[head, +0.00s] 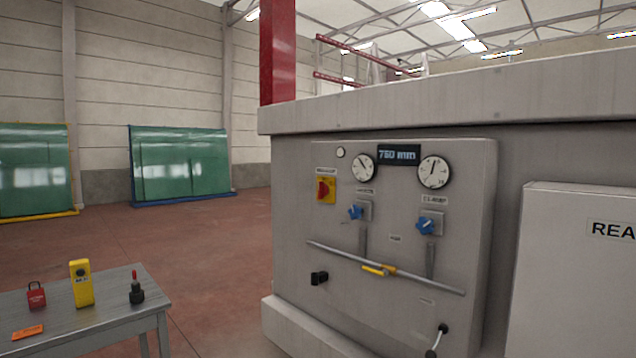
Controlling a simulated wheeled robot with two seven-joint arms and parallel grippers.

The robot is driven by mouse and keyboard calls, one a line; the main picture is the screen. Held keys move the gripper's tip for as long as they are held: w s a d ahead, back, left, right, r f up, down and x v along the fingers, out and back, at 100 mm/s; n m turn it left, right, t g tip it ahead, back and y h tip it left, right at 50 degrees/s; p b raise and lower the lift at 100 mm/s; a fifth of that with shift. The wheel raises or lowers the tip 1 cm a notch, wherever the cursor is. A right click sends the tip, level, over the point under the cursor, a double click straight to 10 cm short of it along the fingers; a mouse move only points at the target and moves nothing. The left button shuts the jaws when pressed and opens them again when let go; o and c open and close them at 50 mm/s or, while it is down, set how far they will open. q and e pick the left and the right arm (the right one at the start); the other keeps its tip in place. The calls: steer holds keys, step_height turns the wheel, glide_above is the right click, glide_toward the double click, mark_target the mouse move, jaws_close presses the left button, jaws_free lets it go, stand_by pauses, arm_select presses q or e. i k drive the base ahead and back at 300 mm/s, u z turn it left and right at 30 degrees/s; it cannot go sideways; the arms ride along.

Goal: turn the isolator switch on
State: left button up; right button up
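The isolator switch (325,190) is a red rotary handle on a yellow plate, at the upper left of the grey machine's control panel (395,215). A small label sits above it, too small to read surely. The handle's exact angle is too small to tell. Nothing touches or covers the switch. Neither of my grippers shows in the head view.
The panel has two dials, a lit "750 mm" display (398,155), two blue valve handles (426,226), a yellow-handled pipe (378,270) and a black knob (319,278). A grey table (110,310) at lower left bears a red padlock (36,296) and a yellow device (81,284).

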mark_target(323, 189)
steer(key=z, duration=0.45)
steer(key=i, duration=0.8)
steer(key=z, duration=0.3)
